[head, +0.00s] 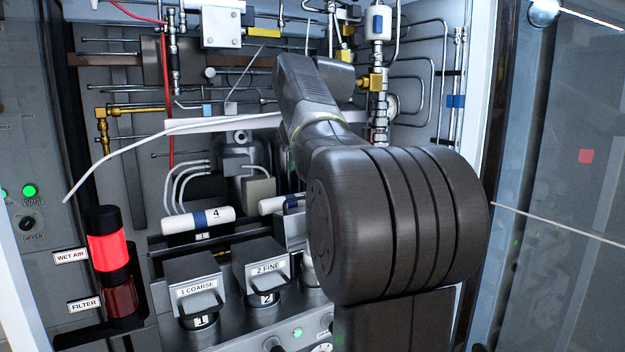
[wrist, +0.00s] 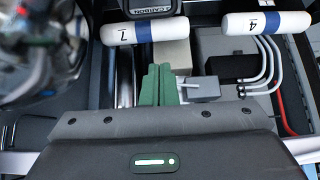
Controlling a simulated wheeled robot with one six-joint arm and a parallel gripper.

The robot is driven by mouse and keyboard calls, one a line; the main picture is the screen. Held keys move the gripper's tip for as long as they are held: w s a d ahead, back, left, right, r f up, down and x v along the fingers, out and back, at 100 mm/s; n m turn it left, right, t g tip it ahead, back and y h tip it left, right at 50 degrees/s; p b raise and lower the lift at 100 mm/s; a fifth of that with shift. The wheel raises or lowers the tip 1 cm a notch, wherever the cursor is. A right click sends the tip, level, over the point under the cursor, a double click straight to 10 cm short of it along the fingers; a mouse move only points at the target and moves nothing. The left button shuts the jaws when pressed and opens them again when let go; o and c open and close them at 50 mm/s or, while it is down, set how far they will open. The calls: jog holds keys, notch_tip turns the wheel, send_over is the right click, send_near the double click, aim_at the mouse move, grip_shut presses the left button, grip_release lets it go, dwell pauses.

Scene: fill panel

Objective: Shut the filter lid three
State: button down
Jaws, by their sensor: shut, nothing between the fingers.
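Lid three itself is mostly hidden in the head view by my own arm; only a grey edge of a third housing (head: 292,232) shows left of my arm. In the wrist view a dark part labelled CARBON (wrist: 152,9) shows at the top edge, cut off, so I cannot tell how far it is open. My gripper (wrist: 158,84) has green fingers, shut and empty, below the CARBON part in the picture. I see no contact with it. The gripper is hidden in the head view.
Lids labelled 1 COARSE (head: 197,277) and 2 FINE (head: 264,262) sit to the left. White cylinders with blue bands, one marked 4 (head: 198,221), lie behind them. A glowing red lamp (head: 107,246) stands at the left. Pipes fill the panel's back.

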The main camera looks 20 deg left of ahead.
aim_at(291, 199)
jog(key=p+x, duration=0.1)
jog(key=x, duration=0.9)
jog(key=shift+f+p, duration=0.1)
jog(key=shift+p, duration=0.3)
jog(key=s+d, duration=0.2)
jog(key=shift+s+d+r+p, duration=0.25)
jog(key=shift+s+d+p, duration=0.05)
jog(key=shift+d, duration=0.05)
jog(key=shift+s+d+f, duration=0.15)
jog(key=shift+f, duration=0.1)
